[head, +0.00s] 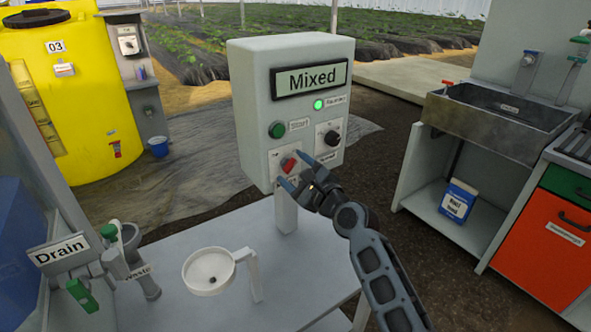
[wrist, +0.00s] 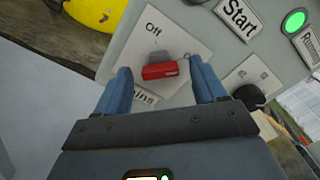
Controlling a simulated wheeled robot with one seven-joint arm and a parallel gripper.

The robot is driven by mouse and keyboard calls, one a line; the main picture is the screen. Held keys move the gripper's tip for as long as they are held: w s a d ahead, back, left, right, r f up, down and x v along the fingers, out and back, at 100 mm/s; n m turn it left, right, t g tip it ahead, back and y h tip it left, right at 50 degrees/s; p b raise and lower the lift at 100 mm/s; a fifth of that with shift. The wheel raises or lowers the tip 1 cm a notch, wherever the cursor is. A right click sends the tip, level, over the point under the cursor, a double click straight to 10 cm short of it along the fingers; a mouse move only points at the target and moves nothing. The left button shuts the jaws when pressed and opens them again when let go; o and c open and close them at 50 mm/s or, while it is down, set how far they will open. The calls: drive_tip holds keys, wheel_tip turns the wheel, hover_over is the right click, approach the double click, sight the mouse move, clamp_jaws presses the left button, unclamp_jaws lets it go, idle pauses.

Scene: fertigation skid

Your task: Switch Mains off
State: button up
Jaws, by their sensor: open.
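The Mains switch is a red rotary knob (head: 289,164) on a white plate low on the left of the grey control box. In the wrist view the red knob (wrist: 160,71) lies nearly level across the picture. The word "Off" is printed above it, and a label ending in "ins" is partly hidden below. My gripper (head: 294,171) is open in front of the plate. In the wrist view the blue fingers of my gripper (wrist: 161,78) stand on either side of the knob, with a visible gap on each side. I cannot tell how deep they reach.
The box also carries a "Mixed" display (head: 311,80), a green Start button (head: 277,130), a lit green lamp (head: 318,105) and a black knob (head: 332,138). A white funnel cup (head: 209,270) and a Drain valve (head: 82,294) are at the left. A sink (head: 505,115) stands right.

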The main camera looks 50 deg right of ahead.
drive_tip(key=c, duration=1.1)
drive_tip(key=shift+o, duration=0.2)
drive_tip(key=shift+n, duration=0.3)
drive_tip(key=n+b, duration=0.1)
drive_tip(key=n, duration=0.2)
drive_tip(key=shift+f+n, duration=0.15)
drive_tip(key=shift+n, duration=0.15)
drive_tip(key=n+b, duration=0.2)
drive_tip(key=n, duration=0.2)
drive_tip(key=shift+a+f+n, duration=0.1)
drive_tip(key=shift+n, duration=0.2)
drive_tip(key=n+b, duration=0.3)
drive_tip(key=n, duration=0.2)
drive_tip(key=shift+n+b, duration=1.05)
drive_tip(key=shift+n, duration=0.95)
